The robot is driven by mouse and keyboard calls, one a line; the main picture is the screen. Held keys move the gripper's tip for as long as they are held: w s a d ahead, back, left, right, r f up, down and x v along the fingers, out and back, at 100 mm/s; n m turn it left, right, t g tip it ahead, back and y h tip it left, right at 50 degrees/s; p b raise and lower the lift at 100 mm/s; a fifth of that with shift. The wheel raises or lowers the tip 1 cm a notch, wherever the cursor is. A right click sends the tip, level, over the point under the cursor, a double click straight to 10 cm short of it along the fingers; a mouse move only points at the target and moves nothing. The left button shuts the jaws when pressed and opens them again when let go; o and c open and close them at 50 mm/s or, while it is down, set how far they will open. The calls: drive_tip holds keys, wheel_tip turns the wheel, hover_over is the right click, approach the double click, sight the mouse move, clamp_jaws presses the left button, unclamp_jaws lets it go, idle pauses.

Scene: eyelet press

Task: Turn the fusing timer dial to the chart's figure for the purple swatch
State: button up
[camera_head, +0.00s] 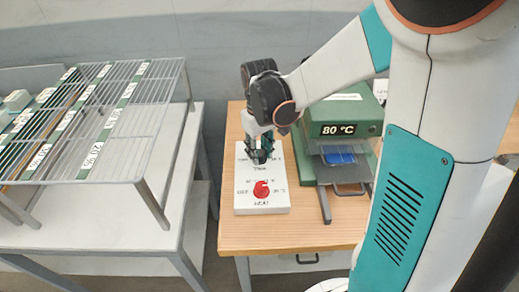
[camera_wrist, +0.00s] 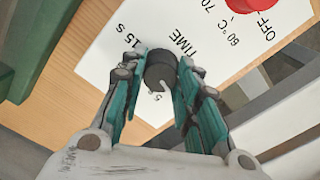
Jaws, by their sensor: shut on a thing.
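The black timer dial (camera_wrist: 160,72) stands on a white control panel (camera_wrist: 100,56) beside the word TIME, with 15 S printed to one side. My gripper (camera_wrist: 161,60) is shut on the dial, one teal finger on each side of it. The dial's pointer and setting cannot be read. In the head view, my gripper (camera_head: 262,154) is over the upper part of the panel (camera_head: 246,200) and hides the dial. I cannot make out a purple swatch or a chart figure for it.
A red HEAT knob (camera_head: 261,189) sits lower on the panel. A green press (camera_head: 310,165) reading 80 °C, with a blue piece (camera_head: 340,157) in it, stands to the right on the wooden table (camera_head: 285,235). A wire rack (camera_head: 145,122) with labels stands left.

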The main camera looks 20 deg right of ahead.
drive_tip(key=m, duration=0.4)
drive_tip(key=shift+m, duration=0.3)
drive_tip(key=m, duration=0.3)
drive_tip(key=shift+m+p, duration=0.3)
drive_tip(key=shift+m, duration=0.1)
drive_tip(key=m, duration=1.2)
drive_tip(key=shift+m, duration=0.3)
drive_tip(key=m, duration=0.3)
drive_tip(key=shift+m, duration=0.3)
drive_tip(key=m, duration=0.4)
drive_tip(key=shift+p, duration=0.3)
drive_tip(key=m, duration=0.4)
drive_tip(key=shift+m, duration=0.3)
